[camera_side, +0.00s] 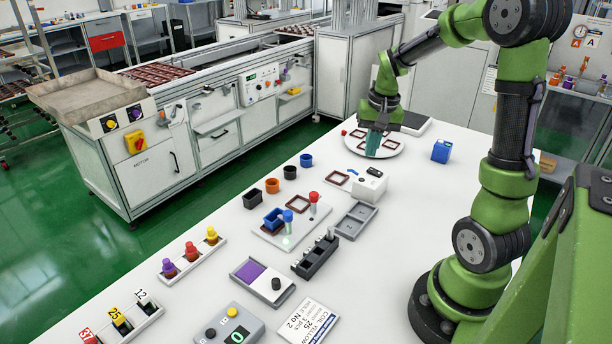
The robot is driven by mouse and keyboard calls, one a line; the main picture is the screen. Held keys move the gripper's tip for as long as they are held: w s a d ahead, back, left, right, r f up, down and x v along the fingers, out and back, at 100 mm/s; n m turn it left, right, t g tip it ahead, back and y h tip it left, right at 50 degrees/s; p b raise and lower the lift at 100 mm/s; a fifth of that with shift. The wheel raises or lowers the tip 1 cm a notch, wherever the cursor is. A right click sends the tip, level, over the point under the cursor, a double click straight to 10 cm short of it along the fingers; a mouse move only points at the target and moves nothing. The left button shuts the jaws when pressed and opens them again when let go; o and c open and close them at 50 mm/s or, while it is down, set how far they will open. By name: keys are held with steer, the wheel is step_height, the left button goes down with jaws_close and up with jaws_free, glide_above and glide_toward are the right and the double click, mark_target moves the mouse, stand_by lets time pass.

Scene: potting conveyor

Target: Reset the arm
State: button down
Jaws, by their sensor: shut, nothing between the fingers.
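My green arm reaches over the far part of the white table. My gripper (374,146) points down over a white round plate (389,147). Its teal fingers look closed, with nothing seen between them. Small brown square frames and a red piece lie on the plate around the gripper. Whether the fingertips touch the plate cannot be told.
A blue box (442,150) stands right of the plate. A white device (369,186), a grey tray (355,220) and a black rack (316,256) stand nearer. Coloured cups, including an orange one (272,185), line the left edge. Bare table (420,215) lies right of the tray.

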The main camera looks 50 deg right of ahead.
steer(key=s+a+r+n+t, duration=0.2)
steer(key=a+r, duration=0.1)
steer(key=a, duration=0.4)
steer(key=s+a+r+n+t+y, duration=0.1)
steer(key=s+a+r+n+t, duration=0.1)
steer(key=a, duration=0.6)
steer(key=s+a+r+n+t+y, duration=0.1)
steer(key=s+a+r+n, duration=0.1)
steer(key=a, duration=0.6)
step_height(320, 180, up, 2)
steer(key=shift+s+a+r+n+t, duration=0.25)
steer(key=shift+n+t, duration=0.15)
steer(key=shift+n, duration=0.1)
